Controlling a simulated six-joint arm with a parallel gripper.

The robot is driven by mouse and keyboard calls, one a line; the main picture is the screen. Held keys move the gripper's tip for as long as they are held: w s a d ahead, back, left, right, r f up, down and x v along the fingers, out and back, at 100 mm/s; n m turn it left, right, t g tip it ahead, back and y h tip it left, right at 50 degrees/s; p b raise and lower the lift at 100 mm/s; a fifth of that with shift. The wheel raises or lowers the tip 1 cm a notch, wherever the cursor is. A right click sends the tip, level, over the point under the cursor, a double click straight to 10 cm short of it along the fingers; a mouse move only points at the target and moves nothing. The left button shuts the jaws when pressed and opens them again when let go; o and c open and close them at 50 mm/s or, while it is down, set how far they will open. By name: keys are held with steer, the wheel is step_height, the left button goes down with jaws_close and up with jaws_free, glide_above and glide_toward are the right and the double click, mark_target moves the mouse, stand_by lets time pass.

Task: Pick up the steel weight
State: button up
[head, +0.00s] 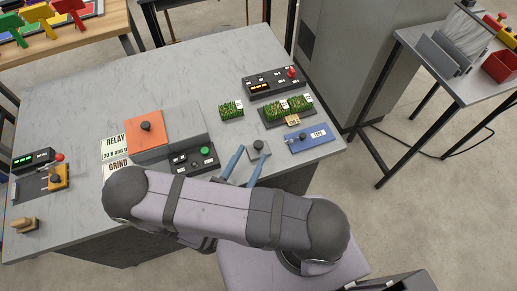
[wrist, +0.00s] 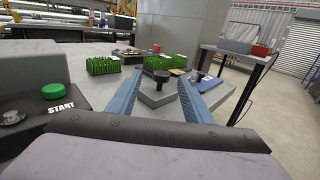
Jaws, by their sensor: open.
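The steel weight, a small grey block with a black knob on top (head: 260,154), stands on the grey worktop near its front edge. In the wrist view its grey body (wrist: 157,98) shows between the blue fingers, with the knob near the fingertips. My gripper (head: 253,151) is open, with one finger on either side of the weight. It also shows open in the wrist view (wrist: 161,79). I cannot tell whether either finger touches the weight. Nothing is held.
A grey block with an orange plate (head: 147,139) and a green-button START panel (head: 190,160) stand to the left. Green turf pieces (head: 231,109) and a blue plate (head: 310,138) lie beyond and right. The worktop's back left is clear.

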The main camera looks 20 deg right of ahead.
mark_target(257, 149)
steer(key=shift+f+b+x, duration=0.15)
steer(key=shift+x, duration=0.75)
steer(key=shift+f+b+x, duration=0.1)
steer(key=shift+b+x, duration=0.05)
steer(key=shift+x, duration=1.9)
steer(key=shift+s, duration=0.15)
steer(key=shift+c, duration=0.3)
jaws_close()
